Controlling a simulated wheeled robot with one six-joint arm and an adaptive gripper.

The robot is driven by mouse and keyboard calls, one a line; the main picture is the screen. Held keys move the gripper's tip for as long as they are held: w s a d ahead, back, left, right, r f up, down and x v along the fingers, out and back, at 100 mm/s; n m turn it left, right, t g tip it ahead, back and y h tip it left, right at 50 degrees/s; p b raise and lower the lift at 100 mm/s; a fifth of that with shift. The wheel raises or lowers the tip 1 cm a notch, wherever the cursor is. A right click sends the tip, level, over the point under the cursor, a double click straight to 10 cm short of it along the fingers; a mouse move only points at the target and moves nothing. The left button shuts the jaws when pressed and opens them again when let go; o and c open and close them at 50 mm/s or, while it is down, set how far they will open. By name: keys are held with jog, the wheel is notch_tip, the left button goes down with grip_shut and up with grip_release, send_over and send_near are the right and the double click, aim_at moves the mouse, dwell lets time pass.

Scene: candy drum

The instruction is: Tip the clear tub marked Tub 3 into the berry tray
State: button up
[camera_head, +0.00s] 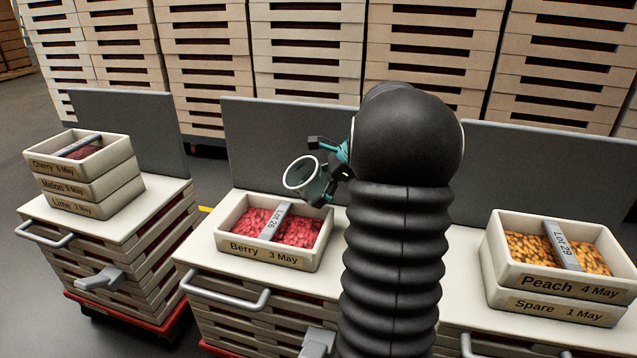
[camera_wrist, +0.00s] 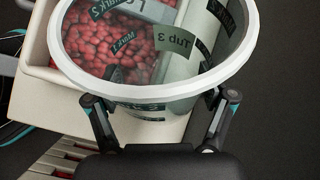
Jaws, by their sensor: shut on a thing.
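My gripper (camera_head: 331,170) is shut on the clear tub (camera_head: 300,176) and holds it in the air above the berry tray (camera_head: 310,262). The tub has a white rim and looks tilted, its mouth toward the left and the camera. In the wrist view the tub (camera_wrist: 180,91) shows a "Tub 3" label and dark "Mark" labels, with a finger at each side of it. Red pieces show through its clear wall; I cannot tell whether any are inside the tub. The berry tray, marked "Berry 3 May", holds red pieces under a grey "Lot 26" bar (camera_head: 274,222).
A stack of cherry, melon and lime trays (camera_head: 100,187) stands on the left cart. A peach tray (camera_head: 510,275) on a spare tray (camera_head: 520,301) stands at right. Grey upright panels (camera_head: 270,130) stand behind the trays.

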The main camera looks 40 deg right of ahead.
jog(key=y, duration=0.1)
jog(key=a+y+p, duration=0.1)
jog(key=shift+w+a+m+t+y+p, duration=0.1)
jog(key=shift+a+m+t+y+p, duration=0.05)
jog(key=shift+m+t+y+p, duration=0.2)
jog(key=shift+w+a+f+m+t+y, duration=0.15)
jog(key=shift+a+t+y, duration=0.15)
jog(key=shift+y, duration=0.3)
jog(key=shift+w+a+f+m+t+y, duration=0.15)
jog(key=shift+a+y, duration=0.2)
jog(key=shift+y, duration=0.2)
jog(key=shift+a+y, duration=0.35)
jog(key=shift+y, duration=0.25)
jog(key=shift+r, duration=0.15)
jog(key=shift+r, duration=1.4)
jog(key=shift+s, duration=0.1)
